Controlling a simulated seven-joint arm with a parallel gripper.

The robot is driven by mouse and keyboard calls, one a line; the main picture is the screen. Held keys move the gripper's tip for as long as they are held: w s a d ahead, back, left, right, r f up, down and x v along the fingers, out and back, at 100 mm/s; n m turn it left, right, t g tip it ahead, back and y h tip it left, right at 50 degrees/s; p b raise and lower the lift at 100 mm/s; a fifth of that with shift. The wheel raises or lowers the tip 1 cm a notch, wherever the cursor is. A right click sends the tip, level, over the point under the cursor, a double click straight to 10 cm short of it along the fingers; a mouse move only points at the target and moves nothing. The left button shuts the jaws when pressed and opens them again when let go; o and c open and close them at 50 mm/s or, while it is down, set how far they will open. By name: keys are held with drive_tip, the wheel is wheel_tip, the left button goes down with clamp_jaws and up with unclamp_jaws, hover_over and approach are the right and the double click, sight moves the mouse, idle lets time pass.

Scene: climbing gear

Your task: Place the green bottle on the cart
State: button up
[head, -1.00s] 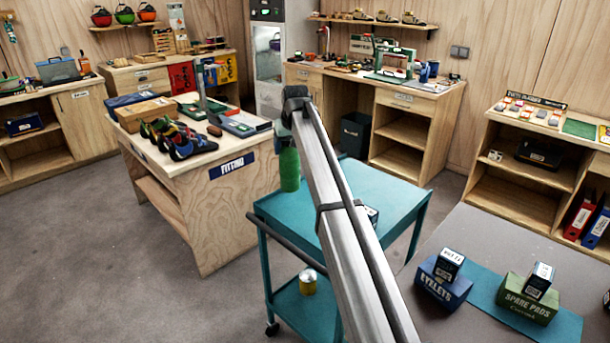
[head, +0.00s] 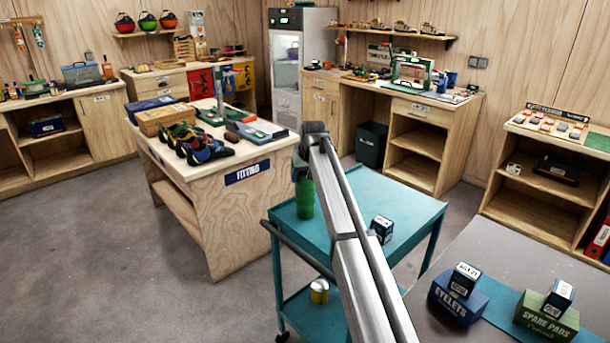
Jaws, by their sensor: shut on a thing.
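The green bottle (head: 306,200) hangs upright below my gripper (head: 303,178), which is shut on its upper part. The bottle's lower end appears over the left part of the teal cart's (head: 412,207) top shelf. I cannot tell whether its base touches the shelf. The arm hides part of the cart and most of the gripper's fingers.
A small dark box (head: 382,228) stands on the cart's top, right of the arm. A yellow can (head: 319,291) is on its lower shelf. The fitting table (head: 215,210) is at left. A grey table (head: 480,245) with boxes is at right.

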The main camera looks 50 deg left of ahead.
drive_tip(key=o, duration=1.6)
drive_tip(key=shift+f, duration=0.1)
drive_tip(key=shift+o, duration=0.2)
drive_tip(key=v, duration=1.2)
